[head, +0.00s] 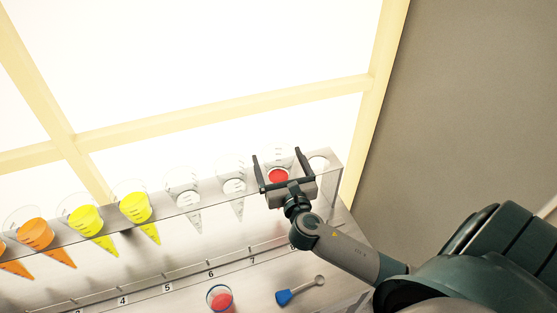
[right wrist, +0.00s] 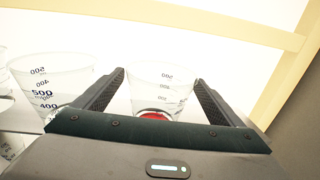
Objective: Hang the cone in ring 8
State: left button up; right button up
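A clear cone with red contents (head: 278,175) is near the right end of the clear shelf (head: 330,170), between the fingers of my right gripper (head: 283,170). The gripper's fingers stand wide apart, with a visible gap to the cone on the right side. In the right wrist view, the cone (right wrist: 163,90) shows beyond and between the two fingers. Its lower part is hidden by the gripper, so I cannot tell how it sits in its ring. To its right is an empty-looking ring (head: 318,162) at the shelf's end. My left gripper is not in view.
Two clear cones (head: 234,178) (head: 183,188) hang to the left, then yellow (head: 136,207) and orange (head: 36,234) ones. On the lower surface are a cup of red liquid (head: 220,299) and a blue-ended scoop (head: 299,290). A grey wall (head: 470,100) is at right.

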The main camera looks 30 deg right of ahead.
jog(key=shift+s+f, duration=0.1)
jog(key=shift+s, duration=0.05)
jog(key=shift+s+a+f, duration=0.1)
jog(key=shift+s+a, duration=0.1)
jog(key=shift+s, duration=0.35)
jog(key=b+v, duration=0.4)
jog(key=v, duration=1.2)
jog(key=shift+r+b, duration=0.3)
jog(key=shift+b, duration=0.1)
jog(key=shift+s+f, duration=0.1)
